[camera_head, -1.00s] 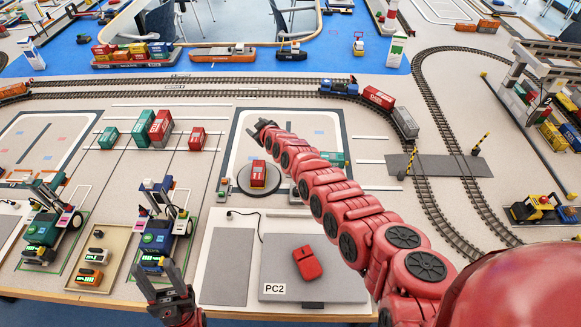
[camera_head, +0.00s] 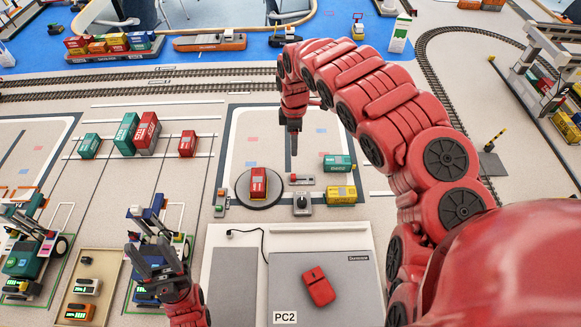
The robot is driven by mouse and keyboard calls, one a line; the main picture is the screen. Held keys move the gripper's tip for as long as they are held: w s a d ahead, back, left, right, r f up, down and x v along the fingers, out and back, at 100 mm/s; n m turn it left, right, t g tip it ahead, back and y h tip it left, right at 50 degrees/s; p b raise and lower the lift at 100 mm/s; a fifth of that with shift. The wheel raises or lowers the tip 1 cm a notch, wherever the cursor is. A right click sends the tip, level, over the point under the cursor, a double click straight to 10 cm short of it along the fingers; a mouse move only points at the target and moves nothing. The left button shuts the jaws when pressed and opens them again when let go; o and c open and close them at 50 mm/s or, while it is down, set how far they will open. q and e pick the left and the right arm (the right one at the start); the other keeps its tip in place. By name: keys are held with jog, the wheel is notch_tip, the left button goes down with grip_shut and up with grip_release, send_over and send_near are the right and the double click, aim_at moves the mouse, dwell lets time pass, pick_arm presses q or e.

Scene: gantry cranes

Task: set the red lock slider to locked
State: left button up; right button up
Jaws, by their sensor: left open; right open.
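The lock slider (camera_head: 299,179) is a small grey plate with a red knob near its left end, just right of the turntable (camera_head: 278,188). My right gripper (camera_head: 294,152) points down above and slightly behind the slider, apart from it in the picture. It is open and empty, and its fingers are seen edge-on. My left gripper (camera_head: 148,252) is open and empty at the lower left, in front of a blue-white vehicle (camera_head: 150,215).
A grey box with a black knob (camera_head: 302,203) stands just in front of the slider. A yellow container (camera_head: 341,195) and a green container (camera_head: 338,163) are to the right. A red container (camera_head: 259,184) sits on the turntable. A red mouse (camera_head: 318,287) lies on the PC2 pad.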

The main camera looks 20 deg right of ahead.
jog(key=b, duration=0.4)
send_over(293, 176)
notch_tip(293, 176, down, 6)
notch_tip(293, 176, down, 9)
jog(key=p, duration=0.3)
jog(key=shift+w+r, duration=0.1)
jog(key=shift+r, duration=0.1)
jog(key=shift+a+f, duration=0.1)
jog(key=shift+f, duration=0.3)
jog(key=shift+d+f, duration=0.2)
jog(key=shift+f, duration=0.45)
grip_shut()
